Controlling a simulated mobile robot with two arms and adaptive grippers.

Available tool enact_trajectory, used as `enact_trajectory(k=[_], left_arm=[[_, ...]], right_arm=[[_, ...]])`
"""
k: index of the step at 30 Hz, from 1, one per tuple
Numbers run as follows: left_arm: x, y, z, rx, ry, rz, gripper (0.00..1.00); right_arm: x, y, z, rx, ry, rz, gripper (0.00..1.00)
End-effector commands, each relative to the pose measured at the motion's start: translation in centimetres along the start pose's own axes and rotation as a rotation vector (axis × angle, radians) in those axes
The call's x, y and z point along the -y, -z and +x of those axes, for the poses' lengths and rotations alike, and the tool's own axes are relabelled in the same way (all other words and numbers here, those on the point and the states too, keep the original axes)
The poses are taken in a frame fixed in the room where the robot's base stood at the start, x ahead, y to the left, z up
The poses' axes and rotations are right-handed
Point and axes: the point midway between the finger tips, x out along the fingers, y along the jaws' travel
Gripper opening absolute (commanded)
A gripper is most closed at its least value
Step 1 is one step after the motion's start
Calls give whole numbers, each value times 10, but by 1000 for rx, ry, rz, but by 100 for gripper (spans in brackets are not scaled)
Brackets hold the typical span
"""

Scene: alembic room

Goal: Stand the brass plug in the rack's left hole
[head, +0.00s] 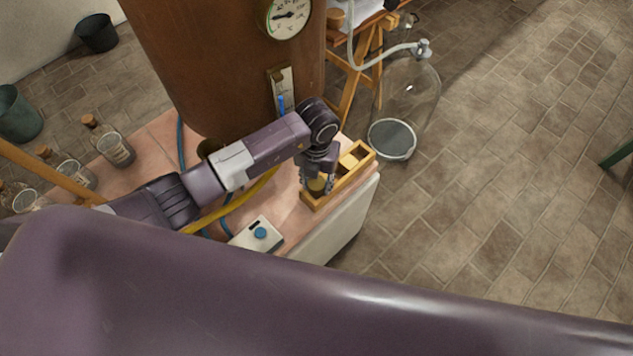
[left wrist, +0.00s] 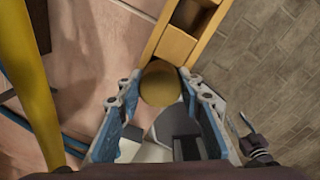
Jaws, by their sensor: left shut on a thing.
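The brass plug (head: 317,184) is between the fingers of my left gripper (head: 317,183), at the near left end of the yellow wooden rack (head: 345,187). In the left wrist view the plug shows as a round, dull brass top (left wrist: 160,84) between the blue fingertips of my left gripper (left wrist: 160,102). The rack (left wrist: 176,46) runs up from behind the plug, and a square opening shows farther along it. The plug covers the rack's near end. I cannot tell whether its lower end is inside the left hole or above it.
The rack stands near the right edge of the pink tiled top (head: 286,208). A white box with a blue knob (head: 258,234) and a yellow hose (head: 225,207) lie to the left. A large brown cylinder (head: 215,60) rises behind. A glass jar (head: 408,105) stands beyond the edge.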

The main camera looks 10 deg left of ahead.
Motion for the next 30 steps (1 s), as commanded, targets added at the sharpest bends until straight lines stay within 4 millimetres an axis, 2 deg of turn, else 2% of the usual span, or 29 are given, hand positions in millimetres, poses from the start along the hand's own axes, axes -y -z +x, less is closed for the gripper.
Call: enact_trajectory(k=[6,7,12,30], left_arm=[[-1,2,4,-5,-2,0,6],[-1,2,4,-5,-2,0,37],[-1,3,4,-7,-3,-1,54],[-2,4,6,-10,-4,-1,54]], right_arm=[[0,0,1,0,0,0,40],[0,0,1,0,0,0,40],[0,0,2,0,0,0,40],[0,0,2,0,0,0,40]])
